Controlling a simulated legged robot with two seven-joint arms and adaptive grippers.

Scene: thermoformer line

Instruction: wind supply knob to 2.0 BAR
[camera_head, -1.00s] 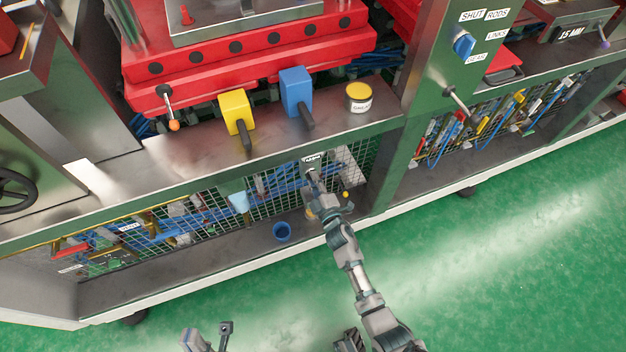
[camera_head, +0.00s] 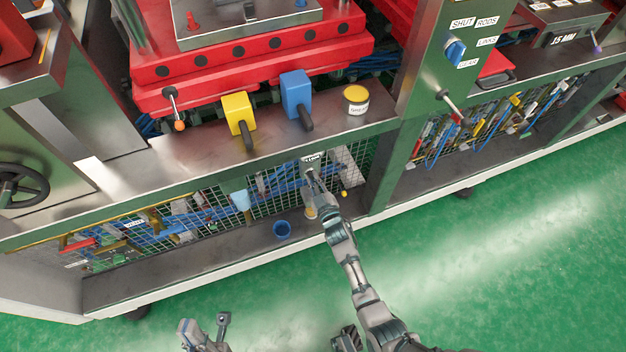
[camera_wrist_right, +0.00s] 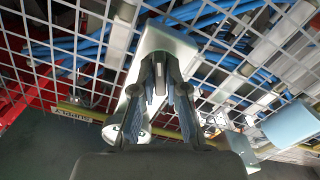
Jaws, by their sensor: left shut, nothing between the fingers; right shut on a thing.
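My right gripper (camera_head: 313,178) reaches the mesh panel under the bench, just below a small white label (camera_head: 312,159) too small to read. In the right wrist view its fingers (camera_wrist_right: 160,80) are closed on a small part under a pale metal housing (camera_wrist_right: 165,40). This part looks like the supply knob, mostly hidden between the fingers. A tag reading SUPPLY (camera_wrist_right: 75,113) sits on a yellow pipe at the left. A white round face, possibly a gauge (camera_wrist_right: 132,132), is partly covered by the gripper; its reading cannot be told. My left gripper (camera_head: 205,334) is low at the bottom edge, shut and empty.
The wire mesh (camera_head: 265,190) with blue hoses lies around the right gripper. A blue cup (camera_head: 282,230) stands on the lower shelf. Yellow (camera_head: 238,112) and blue (camera_head: 295,88) blocks and a yellow-lidded tin (camera_head: 356,99) are on the bench above. The green floor is clear.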

